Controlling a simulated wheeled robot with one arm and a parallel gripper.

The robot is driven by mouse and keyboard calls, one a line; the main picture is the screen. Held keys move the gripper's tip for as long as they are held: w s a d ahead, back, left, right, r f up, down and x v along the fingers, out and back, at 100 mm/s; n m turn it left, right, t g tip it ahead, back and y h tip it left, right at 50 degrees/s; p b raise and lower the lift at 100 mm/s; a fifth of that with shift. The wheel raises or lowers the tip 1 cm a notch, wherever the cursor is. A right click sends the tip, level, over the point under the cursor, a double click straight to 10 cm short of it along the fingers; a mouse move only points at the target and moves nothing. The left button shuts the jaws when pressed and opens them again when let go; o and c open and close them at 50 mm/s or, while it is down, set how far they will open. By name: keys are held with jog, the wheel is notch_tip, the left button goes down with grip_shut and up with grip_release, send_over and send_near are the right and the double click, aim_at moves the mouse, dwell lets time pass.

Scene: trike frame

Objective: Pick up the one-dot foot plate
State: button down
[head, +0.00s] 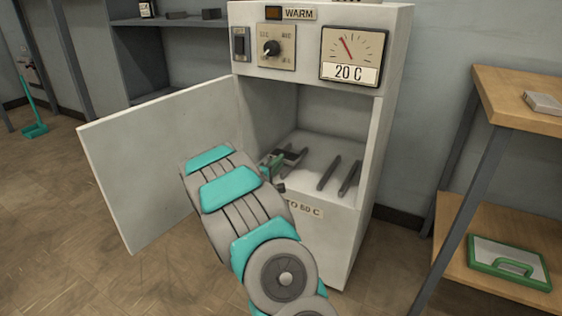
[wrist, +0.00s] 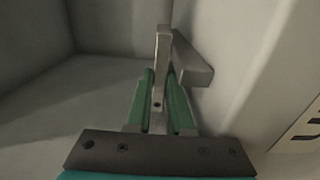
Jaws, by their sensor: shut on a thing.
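My gripper (head: 272,166) is inside the open white cabinet, at the left of its floor. In the wrist view its green fingers (wrist: 160,85) are shut on a narrow grey metal piece (wrist: 162,45), which stands up between them. A grey block-like part (wrist: 192,66) is just right of and behind this piece; I cannot tell whether the two are joined. My arm hides part of the cabinet front in the head view.
The cabinet (head: 384,140) reads 20 C on its dial. Its door (head: 150,160) is swung open to the left. Dark bars (head: 328,173) lie on the cabinet floor, right of my gripper. A wooden table (head: 525,100) with a lower shelf stands at the right.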

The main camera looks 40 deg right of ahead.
aim_at(278, 155)
jog(key=shift+r+p, duration=1.45)
jog(key=shift+p, duration=0.05)
jog(key=shift+f, duration=0.2)
jog(key=shift+s+a+r, duration=0.1)
jog(key=shift+a+r, duration=0.2)
jog(key=shift+a, duration=0.1)
jog(key=s+a+r+p, duration=0.2)
jog(key=a+p, duration=0.2)
jog(key=a, duration=0.2)
jog(key=s+a+r+p, duration=0.2)
jog(key=s+a+p, duration=0.1)
jog(key=a, duration=0.3)
jog(key=shift+r+p, duration=0.2)
jog(key=shift+p, duration=0.25)
